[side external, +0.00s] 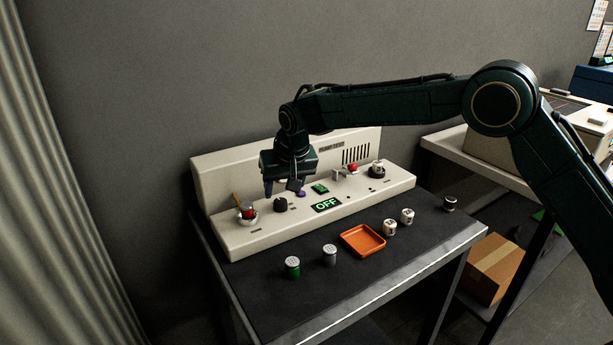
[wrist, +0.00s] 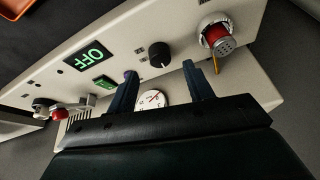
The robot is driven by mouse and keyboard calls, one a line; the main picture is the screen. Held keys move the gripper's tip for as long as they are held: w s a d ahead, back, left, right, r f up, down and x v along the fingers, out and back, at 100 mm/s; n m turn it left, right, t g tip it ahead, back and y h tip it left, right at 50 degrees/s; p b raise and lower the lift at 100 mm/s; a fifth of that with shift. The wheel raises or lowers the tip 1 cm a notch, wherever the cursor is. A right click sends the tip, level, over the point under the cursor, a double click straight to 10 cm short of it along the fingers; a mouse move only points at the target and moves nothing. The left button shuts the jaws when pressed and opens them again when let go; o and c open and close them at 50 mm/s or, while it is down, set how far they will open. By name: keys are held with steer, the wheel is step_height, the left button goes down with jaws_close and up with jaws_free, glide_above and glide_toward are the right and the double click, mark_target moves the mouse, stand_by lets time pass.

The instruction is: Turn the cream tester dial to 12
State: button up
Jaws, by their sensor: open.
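The cream tester (side external: 255,240) is a long console on the dark table, with a raised back panel. Its black dial knob (side external: 280,205) sits on the sloped front, and also shows in the wrist view (wrist: 160,54) with a pale mark on its edge. My gripper (side external: 283,191) points down over the console, just above the knob. In the wrist view its fingers (wrist: 160,71) are spread and empty, and the knob appears just past the gap between their tips. A white round gauge (wrist: 150,99) with a red needle shows between the fingers, partly hidden by the gripper body.
A green display (side external: 326,205) reads OFF. A red-topped part in a holder (side external: 248,214) stands left of the knob, and a purple button (side external: 301,194) right of it. An orange tray (side external: 363,240) and several small canisters (side external: 330,254) stand in front.

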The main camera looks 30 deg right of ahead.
mark_target(281, 201)
steer(key=shift+x, duration=2.25)
steer(key=c, duration=1)
